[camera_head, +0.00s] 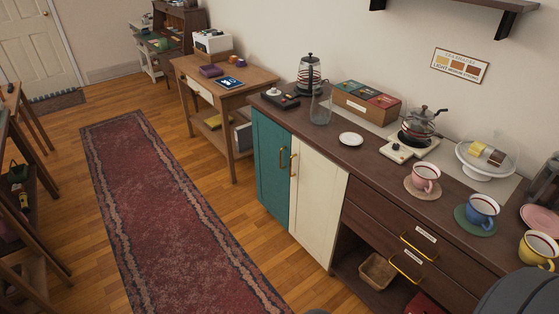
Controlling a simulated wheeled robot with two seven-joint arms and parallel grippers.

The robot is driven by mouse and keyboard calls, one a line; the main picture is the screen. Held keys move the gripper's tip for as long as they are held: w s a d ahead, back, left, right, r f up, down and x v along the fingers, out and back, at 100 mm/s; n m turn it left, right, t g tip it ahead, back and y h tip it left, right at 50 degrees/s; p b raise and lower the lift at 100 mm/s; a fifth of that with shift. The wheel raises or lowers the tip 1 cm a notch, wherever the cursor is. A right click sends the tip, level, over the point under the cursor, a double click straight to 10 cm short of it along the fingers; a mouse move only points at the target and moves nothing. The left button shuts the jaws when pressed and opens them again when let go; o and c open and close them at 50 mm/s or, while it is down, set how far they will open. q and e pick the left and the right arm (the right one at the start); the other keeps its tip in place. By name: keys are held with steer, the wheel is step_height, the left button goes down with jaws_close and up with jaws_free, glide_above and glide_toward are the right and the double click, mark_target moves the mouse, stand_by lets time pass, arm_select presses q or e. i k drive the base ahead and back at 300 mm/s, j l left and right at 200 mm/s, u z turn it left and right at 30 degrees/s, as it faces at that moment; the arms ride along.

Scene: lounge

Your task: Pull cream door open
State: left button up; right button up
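The cream cabinet door (318,210) is in the middle of the head view, in the front of the dark wood counter. It looks shut, flush beside the teal door (268,170). Its upright brass handle (293,164) is near its left edge, close to the teal door's brass handle (282,158). Neither of my grippers shows in this view. A dark grey rounded shape at the bottom right corner looks like part of my own arm, with no fingers visible. Nothing touches the cream door.
The counter top (370,160) holds a kettle, a plate, a cake stand and several mugs. Drawers with brass handles (420,245) and an open shelf with a basket (377,272) are right of the door. Floor with a red rug (160,210) is clear to the left.

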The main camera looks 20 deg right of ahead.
mark_target(319, 185)
steer(key=i+j+z, duration=0.2)
steer(key=z, duration=0.3)
steer(key=i+j+z, duration=0.25)
steer(key=z, duration=0.25)
steer(key=j+z, duration=0.25)
steer(key=z, duration=0.2)
steer(key=j+z, duration=0.25)
steer(key=z, duration=0.2)
steer(key=k+j+z, duration=0.15)
steer(key=z, duration=0.35)
